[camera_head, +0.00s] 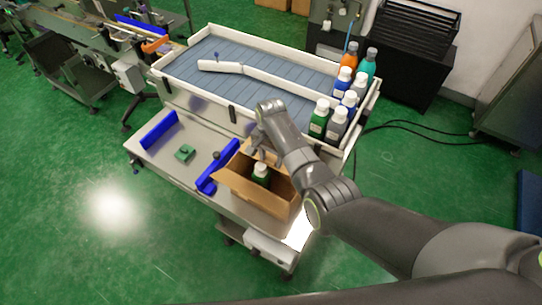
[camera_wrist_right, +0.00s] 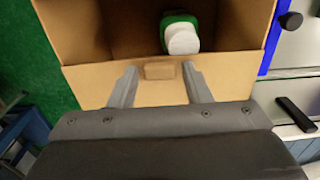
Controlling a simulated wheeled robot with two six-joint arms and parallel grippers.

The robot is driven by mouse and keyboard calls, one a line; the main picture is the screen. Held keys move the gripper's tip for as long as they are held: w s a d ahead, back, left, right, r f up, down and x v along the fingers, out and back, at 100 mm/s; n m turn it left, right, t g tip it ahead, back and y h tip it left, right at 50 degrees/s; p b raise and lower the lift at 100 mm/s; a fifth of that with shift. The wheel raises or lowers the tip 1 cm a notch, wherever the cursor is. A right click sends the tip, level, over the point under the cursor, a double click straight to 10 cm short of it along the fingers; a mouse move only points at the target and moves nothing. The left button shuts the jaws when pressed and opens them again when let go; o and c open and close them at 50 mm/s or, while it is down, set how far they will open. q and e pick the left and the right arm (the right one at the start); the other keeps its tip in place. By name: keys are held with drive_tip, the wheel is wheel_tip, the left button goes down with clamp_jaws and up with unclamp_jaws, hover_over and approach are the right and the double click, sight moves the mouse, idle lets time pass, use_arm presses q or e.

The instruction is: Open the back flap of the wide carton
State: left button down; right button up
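The wide carton (camera_head: 259,194) is a brown box on the lower table, with its top open to view. A green bottle with a white cap (camera_head: 261,170) stands inside it; the bottle also shows in the right wrist view (camera_wrist_right: 181,34). My right gripper (camera_head: 262,154) is at the carton's back side. In the right wrist view its two fingers (camera_wrist_right: 160,84) are spread apart over the tan back flap (camera_wrist_right: 152,94). A small brown tab (camera_wrist_right: 160,71) on the flap lies between the fingertips, with gaps at both sides. My left gripper is not in view.
Behind is a grey conveyor tray (camera_head: 270,92) with white walls. Several capped bottles (camera_head: 337,125) stand at its right end.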

sight(272, 159)
clamp_jaws()
drive_tip(key=shift+d+r, duration=0.1)
drive_tip(key=shift+w+d+r+g+y+b, duration=0.15)
drive_tip(key=shift+w+g+y+b, duration=0.15)
drive_tip(key=shift+g+b, duration=0.15)
drive_tip(key=shift+w+d+r+g+y+b, duration=0.2)
drive_tip(key=shift+g+y+b, duration=0.2)
drive_tip(key=shift+g+b, duration=0.2)
drive_tip(key=g+y+b, duration=0.1)
drive_tip(key=b, duration=0.3)
drive_tip(key=w+r+g+y+b, duration=0.1)
drive_tip(key=g+b, duration=0.1)
drive_tip(key=b, duration=0.3)
drive_tip(key=shift+w+d, duration=0.15)
drive_tip(key=shift+d, duration=0.25)
drive_tip(key=shift+w+d+r+g+y+b, duration=0.1)
drive_tip(key=shift+r+g+y+b, duration=0.25)
drive_tip(key=shift+b, duration=1.05)
drive_tip(key=shift+r, duration=0.1)
